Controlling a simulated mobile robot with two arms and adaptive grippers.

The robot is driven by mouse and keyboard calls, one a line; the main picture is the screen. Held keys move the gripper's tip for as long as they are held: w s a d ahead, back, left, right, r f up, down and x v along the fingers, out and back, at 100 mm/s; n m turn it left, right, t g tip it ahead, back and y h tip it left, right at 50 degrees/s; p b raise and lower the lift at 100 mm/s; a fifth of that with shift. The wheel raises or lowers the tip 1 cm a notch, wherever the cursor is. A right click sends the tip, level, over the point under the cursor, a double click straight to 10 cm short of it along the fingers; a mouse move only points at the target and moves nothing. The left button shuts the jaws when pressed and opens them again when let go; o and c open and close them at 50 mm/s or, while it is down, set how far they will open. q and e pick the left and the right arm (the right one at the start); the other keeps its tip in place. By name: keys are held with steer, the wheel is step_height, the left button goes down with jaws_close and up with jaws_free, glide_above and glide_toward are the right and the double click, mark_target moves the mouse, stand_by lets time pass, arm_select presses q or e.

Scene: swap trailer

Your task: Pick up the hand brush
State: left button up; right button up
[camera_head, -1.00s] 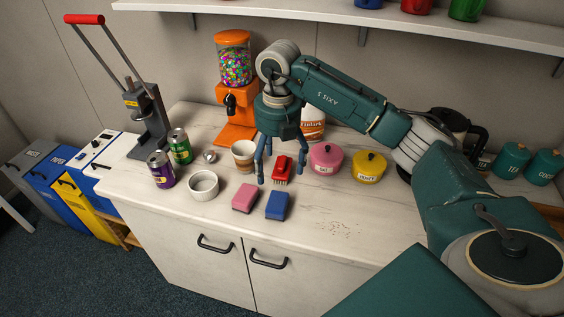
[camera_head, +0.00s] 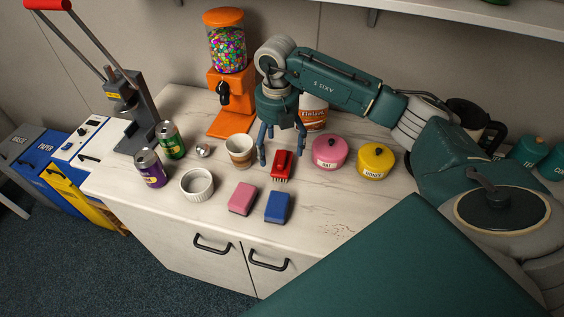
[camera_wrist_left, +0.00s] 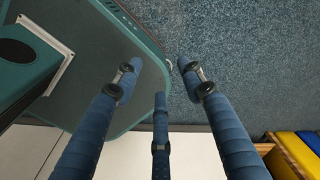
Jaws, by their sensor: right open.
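The red hand brush (camera_head: 281,166) lies on the pale worktop in the head view, bristles toward the front. My right gripper (camera_head: 282,157) points down over the brush, its blue fingers spread on either side of it. The gripper is open, and I cannot tell whether a finger touches the brush. My left gripper (camera_wrist_left: 158,72) shows in the left wrist view with its fingers apart and nothing between them. It is over the floor, away from the brush.
A pink sponge (camera_head: 242,198) and a blue sponge (camera_head: 277,207) lie in front of the brush. A paper cup (camera_head: 240,151) stands left, a pink pot (camera_head: 330,152) right. A white ramekin (camera_head: 197,185) and cans stand farther left. The worktop's front right is mostly clear.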

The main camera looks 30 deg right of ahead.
mark_target(278, 157)
step_height(278, 157, down, 4)
steer(key=shift+f+p, duration=0.25)
steer(key=shift+p, duration=0.95)
steer(key=shift+f, duration=0.35)
steer(key=shift+c, duration=1)
arm_select(q)
steer(key=w+r, duration=0.1)
steer(key=w+d+r, duration=0.1)
steer(key=shift+r, duration=0.4)
arm_select(e)
steer(key=c, duration=1.1)
